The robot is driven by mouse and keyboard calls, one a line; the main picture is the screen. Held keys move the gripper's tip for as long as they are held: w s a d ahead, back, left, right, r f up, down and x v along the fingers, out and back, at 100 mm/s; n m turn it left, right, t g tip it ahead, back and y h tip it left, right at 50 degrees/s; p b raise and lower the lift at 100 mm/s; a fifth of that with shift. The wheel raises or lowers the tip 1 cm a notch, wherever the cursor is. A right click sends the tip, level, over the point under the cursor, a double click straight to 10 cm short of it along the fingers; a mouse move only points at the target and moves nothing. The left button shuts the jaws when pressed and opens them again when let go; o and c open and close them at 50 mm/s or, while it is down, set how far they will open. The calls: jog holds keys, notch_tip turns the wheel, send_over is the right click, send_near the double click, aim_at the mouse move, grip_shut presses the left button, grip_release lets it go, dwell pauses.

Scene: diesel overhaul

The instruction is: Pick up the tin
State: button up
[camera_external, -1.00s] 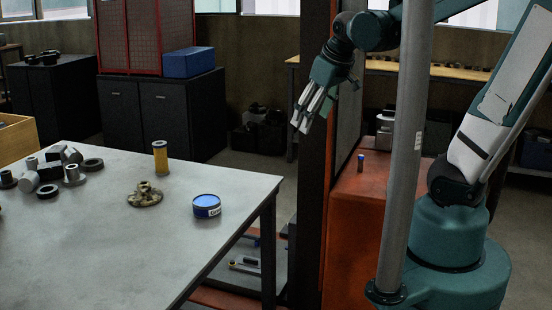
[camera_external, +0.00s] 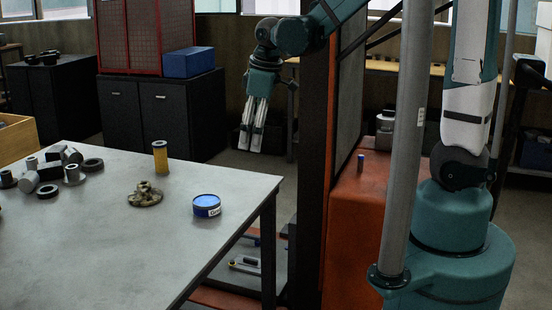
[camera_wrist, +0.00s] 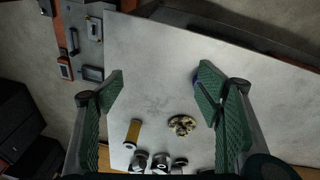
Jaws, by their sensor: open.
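The tin (camera_external: 207,205) is a short round can with a blue lid and a dark blue side with a white label. It stands upright near the right edge of the table (camera_external: 110,240). In the wrist view only a sliver of blue (camera_wrist: 196,78) shows, mostly hidden behind the right finger. My gripper (camera_external: 250,149) hangs with its fingers pointing down, in the air beyond the table's right corner. It is above the tin's height and well apart from it. In the wrist view my gripper (camera_wrist: 160,95) is open, with nothing between the fingers.
On the table, a yellow cylinder (camera_external: 160,157) and a brassy flanged part (camera_external: 145,194) stand behind and left of the tin. Several grey metal parts (camera_external: 48,176) lie at the far left. A dark post (camera_external: 311,200) and orange cabinet (camera_external: 358,230) stand right of the table.

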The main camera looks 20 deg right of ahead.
aim_at(210, 199)
jog(key=s+a+f+n+p, duration=0.1)
jog(key=a+f, duration=0.1)
jog(key=a, duration=0.3)
jog(key=s+a+f+n+g+p, duration=0.1)
jog(key=a+f+n, duration=0.1)
jog(key=a, duration=0.3)
jog(key=s+a+f+n+h+p, duration=0.1)
jog(key=a+f+n, duration=0.1)
jog(key=a+f, duration=0.2)
jog(key=shift+s+a+f+g, duration=0.1)
jog(key=shift+s+a+g, duration=0.1)
jog(key=shift+a, duration=0.2)
jog(key=shift+s+a+f+g, duration=0.1)
jog(key=shift+a+g, duration=0.1)
jog(key=shift+a, duration=0.15)
jog(key=shift+s+a+f+n, duration=0.2)
jog(key=shift+a+f+n, duration=0.1)
jog(key=shift+a+n, duration=0.1)
jog(key=shift+f, duration=1.25)
jog(key=shift+f, duration=0.1)
jog(key=shift+w+f, duration=0.1)
jog(key=shift+f, duration=2.4)
jog(key=shift+c, duration=0.7)
jog(key=c, duration=1)
